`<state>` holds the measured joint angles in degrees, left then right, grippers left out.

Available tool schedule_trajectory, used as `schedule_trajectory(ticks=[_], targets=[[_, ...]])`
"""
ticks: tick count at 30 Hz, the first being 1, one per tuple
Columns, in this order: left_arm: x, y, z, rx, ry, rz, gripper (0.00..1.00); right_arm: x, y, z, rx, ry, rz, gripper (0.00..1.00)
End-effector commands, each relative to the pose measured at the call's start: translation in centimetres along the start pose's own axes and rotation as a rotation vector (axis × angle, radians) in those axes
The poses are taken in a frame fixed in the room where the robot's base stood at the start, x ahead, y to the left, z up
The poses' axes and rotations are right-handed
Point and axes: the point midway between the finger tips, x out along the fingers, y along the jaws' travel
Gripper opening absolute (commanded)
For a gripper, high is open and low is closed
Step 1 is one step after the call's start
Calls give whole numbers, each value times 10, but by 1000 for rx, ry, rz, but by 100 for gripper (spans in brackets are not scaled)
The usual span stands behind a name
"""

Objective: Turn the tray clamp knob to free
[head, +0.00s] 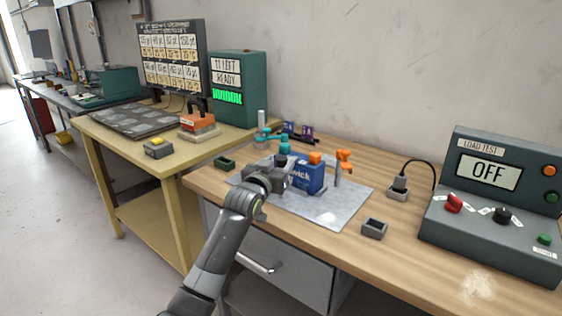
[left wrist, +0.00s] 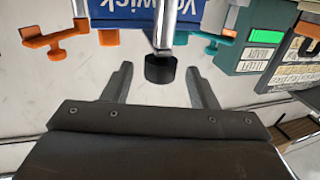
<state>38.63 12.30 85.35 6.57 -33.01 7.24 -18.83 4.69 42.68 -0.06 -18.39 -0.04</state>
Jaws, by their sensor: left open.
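In the left wrist view, a black round knob (left wrist: 160,68) sits at the end of a metal rod, in front of a blue block (left wrist: 124,18) with white lettering. My left gripper (left wrist: 161,88) is open and empty. Its two fingers point toward the knob, which lies between their lines, just past the tips, with no visible contact. In the head view my left gripper (head: 278,176) is close to the left side of the blue block (head: 309,176), which stands on a grey plate. The knob cannot be told clearly from the dark gripper there. My right gripper is not seen.
Orange levers (head: 344,159) and teal parts (head: 284,144) stand around the block. A small dark tray (head: 374,228) lies in front of the grey plate (head: 335,213). The load test box (head: 490,205), reading OFF, stands at the right.

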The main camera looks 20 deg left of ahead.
Motion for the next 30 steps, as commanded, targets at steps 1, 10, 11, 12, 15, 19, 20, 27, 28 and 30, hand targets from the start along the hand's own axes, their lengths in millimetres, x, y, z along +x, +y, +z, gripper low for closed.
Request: schedule_trajectory(ticks=[1,10,11,12,15,19,20,27,28,30], targets=[[6,0,0,0,-2,0,53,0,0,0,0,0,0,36],[25,0,0,0,0,0,53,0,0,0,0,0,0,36],[26,0,0,0,0,0,53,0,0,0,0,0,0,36],[26,0,0,0,-1,0,53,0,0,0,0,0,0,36],[27,0,0,0,-1,0,53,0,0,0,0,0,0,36],[27,0,0,0,-1,0,53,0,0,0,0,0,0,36],[27,0,0,0,0,0,53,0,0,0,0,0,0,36],[27,0,0,0,0,0,21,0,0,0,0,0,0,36],[27,0,0,0,0,0,17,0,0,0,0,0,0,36],[26,0,0,0,-1,0,8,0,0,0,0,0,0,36]])
